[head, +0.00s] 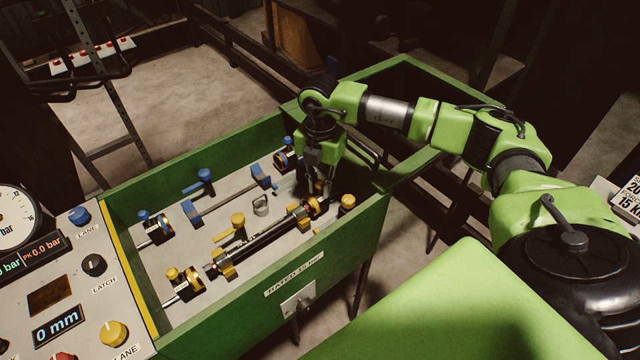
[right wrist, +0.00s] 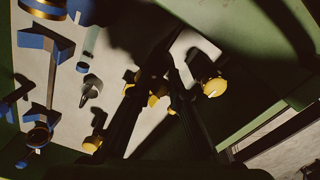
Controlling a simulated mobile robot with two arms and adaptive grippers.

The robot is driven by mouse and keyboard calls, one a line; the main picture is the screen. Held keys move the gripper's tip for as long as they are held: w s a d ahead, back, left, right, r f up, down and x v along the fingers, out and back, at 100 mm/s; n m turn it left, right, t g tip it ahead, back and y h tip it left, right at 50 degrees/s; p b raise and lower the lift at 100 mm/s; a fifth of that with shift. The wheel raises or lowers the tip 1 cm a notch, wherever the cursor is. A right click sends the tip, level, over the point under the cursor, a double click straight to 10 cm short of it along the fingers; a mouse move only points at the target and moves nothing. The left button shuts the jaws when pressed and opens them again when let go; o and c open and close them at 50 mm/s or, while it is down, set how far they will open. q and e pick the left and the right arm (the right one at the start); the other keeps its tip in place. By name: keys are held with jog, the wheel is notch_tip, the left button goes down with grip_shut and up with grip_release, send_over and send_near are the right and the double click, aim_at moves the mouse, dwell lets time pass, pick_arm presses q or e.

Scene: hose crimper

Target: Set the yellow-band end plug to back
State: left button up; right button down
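My right gripper (head: 327,188) points down into the green trough, beside the right end of the dark hose (head: 265,240). In the right wrist view its two dark fingers (right wrist: 163,72) stand apart, with pale floor and yellow parts between and behind them. I see no object clearly clamped. A yellow-band end plug (head: 312,207) is at the hose's right end, close to the fingertips and partly hidden. Another yellow-banded fitting with a knob (head: 184,283) is at the trough's left end. A yellow knob (head: 348,202) stands right of the gripper; it also shows in the wrist view (right wrist: 214,87). My left gripper is not in view.
Blue-banded fittings (head: 155,228) and blue clamps line the far lane. A grey ringed piece (head: 261,206) stands between the lanes. The trough's green walls (head: 290,290) surround the work. A control panel (head: 95,290) with knobs and displays is at the left.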

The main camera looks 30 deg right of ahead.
jog(key=shift+w+d+b, duration=0.15)
jog(key=shift+d+b, duration=0.3)
jog(key=shift+d, duration=1.3)
jog(key=c, duration=1.9)
grip_release()
jog(key=shift+d, duration=0.1)
jog(key=shift+r, duration=0.1)
notch_tip(320, 180, up, 12)
